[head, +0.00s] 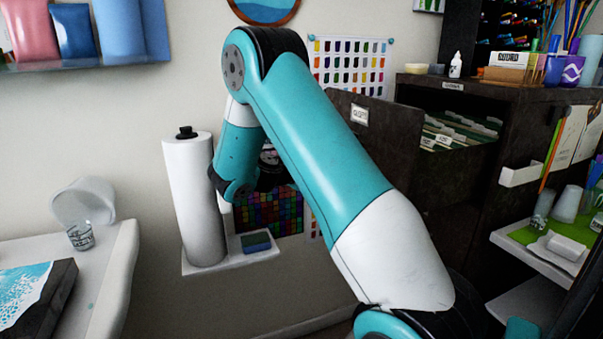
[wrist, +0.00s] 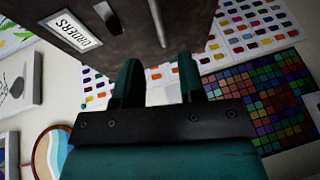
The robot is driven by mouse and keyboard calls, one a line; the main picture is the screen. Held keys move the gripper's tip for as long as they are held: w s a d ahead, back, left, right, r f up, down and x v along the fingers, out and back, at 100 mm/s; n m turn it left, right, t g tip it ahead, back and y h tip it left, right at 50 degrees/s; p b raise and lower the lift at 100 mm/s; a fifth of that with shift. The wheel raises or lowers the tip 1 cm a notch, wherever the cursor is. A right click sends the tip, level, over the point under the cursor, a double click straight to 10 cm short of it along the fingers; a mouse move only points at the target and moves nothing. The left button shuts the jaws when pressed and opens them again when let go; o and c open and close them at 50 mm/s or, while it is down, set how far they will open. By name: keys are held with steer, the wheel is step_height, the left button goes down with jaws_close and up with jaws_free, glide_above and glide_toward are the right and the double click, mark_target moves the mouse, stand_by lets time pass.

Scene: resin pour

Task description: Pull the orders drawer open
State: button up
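The orders drawer (head: 375,140) stands pulled out of the dark cabinet in the head view, with hanging files showing inside. Its label (head: 360,115) is on the front; in the wrist view the label (wrist: 75,29) reads ORDERS, upside down. The drawer front (wrist: 125,45) fills the top of that view, with a thin metal bar (wrist: 158,22) on it. My gripper (wrist: 159,68) is open, its two dark teal fingers apart near the edge of the drawer front. I see nothing held between them. In the head view my arm hides the gripper's fingers and part of the drawer front.
The cabinet (head: 480,185) stands at right, with pens and boxes on top. A paper towel roll (head: 195,205) stands on a small wall shelf (head: 215,262) left of my arm. A white table (head: 105,265) is at far left. Colour charts (head: 350,65) hang behind.

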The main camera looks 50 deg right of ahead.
steer(key=s+v, duration=0.1)
steer(key=v, duration=0.6)
steer(key=shift+w+a+b, duration=0.25)
steer(key=shift+w+b, duration=0.15)
steer(key=shift+w, duration=0.05)
steer(key=s+a+f+n+t+y, duration=0.1)
steer(key=a+f+n+t+y, duration=0.1)
steer(key=a+y, duration=0.6)
steer(key=s+a+f+n+t+y, duration=0.1)
steer(key=a+f+t+y, duration=0.15)
steer(key=a, duration=0.85)
steer(key=s+a+r+n+g+y, duration=0.1)
steer(key=s+a+r+n+y, duration=0.1)
steer(key=s+a, duration=0.6)
steer(key=s+a+r+n+g+y, duration=0.1)
steer(key=s+a+r+n+y, duration=0.2)
steer(key=s+a+y, duration=0.4)
steer(key=s+a+n, duration=0.1)
steer(key=a, duration=0.3)
steer(key=shift+s+a+p, duration=0.2)
steer(key=shift+s+p, duration=0.1)
steer(key=shift+p, duration=0.1)
steer(key=shift+g, duration=0.25)
